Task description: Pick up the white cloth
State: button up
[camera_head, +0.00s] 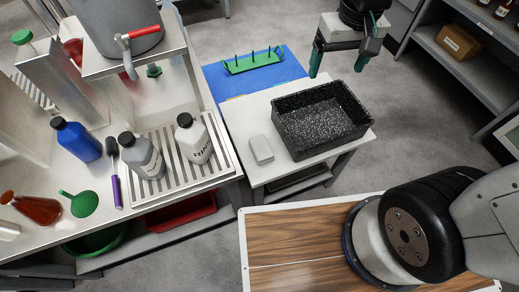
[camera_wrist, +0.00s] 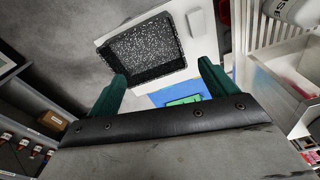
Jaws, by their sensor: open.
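A small pale, flat rectangular item, seemingly the folded white cloth (camera_head: 261,149), lies on the white table just left of the speckled black tray. It also shows in the wrist view (camera_wrist: 197,22), at the top right of centre. My gripper (camera_head: 341,62) is open and empty, raised near the table's far right side, beyond the tray and well apart from the cloth. In the wrist view its two green fingers (camera_wrist: 162,72) are spread wide with nothing between them.
The black speckled tray (camera_head: 279,131) takes up most of the white table (camera_head: 240,113). A green pegged rack (camera_head: 251,63) stands on a blue mat (camera_head: 287,72) behind. Bottles, including a blue one (camera_head: 76,140), crowd the left bench. Shelves (camera_head: 441,48) stand at right.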

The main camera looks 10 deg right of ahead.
jog(key=w+a+f, duration=0.6)
jog(key=f, duration=0.4)
jog(key=n, duration=0.2)
send_over(261, 147)
jog(key=shift+g, duration=0.4)
jog(key=f, duration=2.1)
jog(key=shift+w+d+f, duration=0.25)
jog(key=shift+w+f, duration=0.05)
jog(key=f, duration=0.8)
jog(key=shift+s+a+f, duration=0.2)
jog(key=shift+s+f, duration=0.1)
jog(key=c, duration=1.1)
